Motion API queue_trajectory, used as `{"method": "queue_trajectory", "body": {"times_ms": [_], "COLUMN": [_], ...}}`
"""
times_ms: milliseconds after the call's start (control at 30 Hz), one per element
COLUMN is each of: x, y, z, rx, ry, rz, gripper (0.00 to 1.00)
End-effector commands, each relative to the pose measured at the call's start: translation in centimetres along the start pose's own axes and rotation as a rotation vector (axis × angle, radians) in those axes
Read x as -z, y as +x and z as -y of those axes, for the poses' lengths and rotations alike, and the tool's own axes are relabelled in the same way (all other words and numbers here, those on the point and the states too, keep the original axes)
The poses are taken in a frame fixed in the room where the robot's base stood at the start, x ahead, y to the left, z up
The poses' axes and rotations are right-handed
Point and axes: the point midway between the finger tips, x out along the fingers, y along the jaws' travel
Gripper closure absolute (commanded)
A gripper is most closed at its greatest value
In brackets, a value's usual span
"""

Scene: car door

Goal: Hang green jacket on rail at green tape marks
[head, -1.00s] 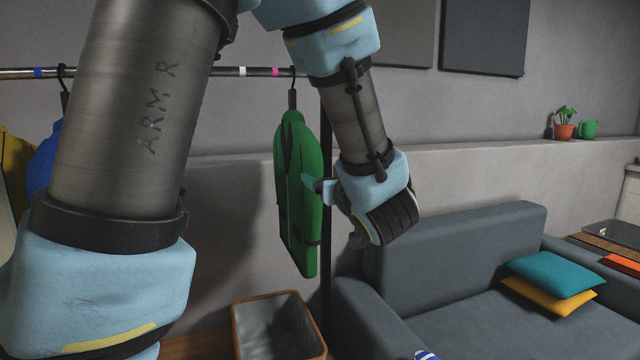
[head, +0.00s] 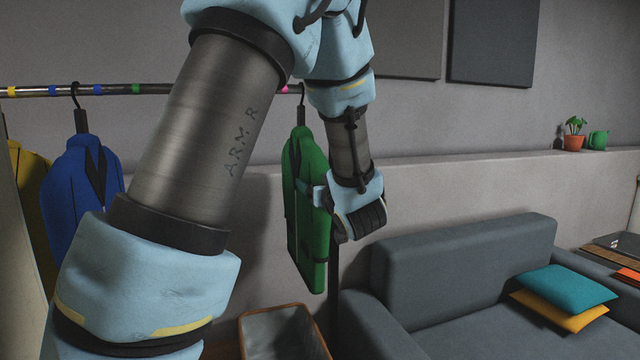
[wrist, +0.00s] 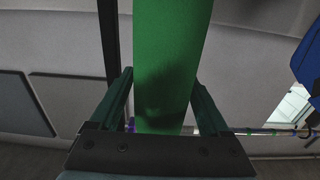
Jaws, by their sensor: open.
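The green jacket (head: 308,220) hangs by its dark hook on the rail (head: 165,89), near the rail's right end and just right of a pink tape mark (head: 284,89). A green tape mark (head: 136,89) shows further left on the rail, right of the blue jacket's hook. My gripper (head: 314,190) is at the jacket's right side, about mid-height. In the wrist view the jacket (wrist: 172,45) stands between the two open fingers of my gripper (wrist: 166,78), with small gaps at the sides. My arm hides the middle of the rail.
A blue jacket (head: 82,195) and a yellow jacket (head: 30,200) hang at the left. A bin (head: 280,335) stands on the floor below the green jacket. A grey sofa (head: 460,265) with cushions fills the right. The rail's dark post (head: 334,285) is close behind the green jacket.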

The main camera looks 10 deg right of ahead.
Motion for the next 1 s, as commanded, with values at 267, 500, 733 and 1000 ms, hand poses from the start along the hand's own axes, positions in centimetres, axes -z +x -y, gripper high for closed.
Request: {"method": "queue_trajectory", "body": {"times_ms": [267, 500, 733, 1000], "x": [-0.01, 0.01, 0.01, 0.01], "y": [0.05, 0.04, 0.04, 0.03], "z": [0.02, 0.02, 0.02, 0.01], "rx": [0.0, 0.0, 0.0, 0.0], "ry": [0.0, 0.0, 0.0, 0.0], "rz": [0.0, 0.0, 0.0, 0.0], "gripper": [0.24, 0.52, 0.77, 1.0]}}
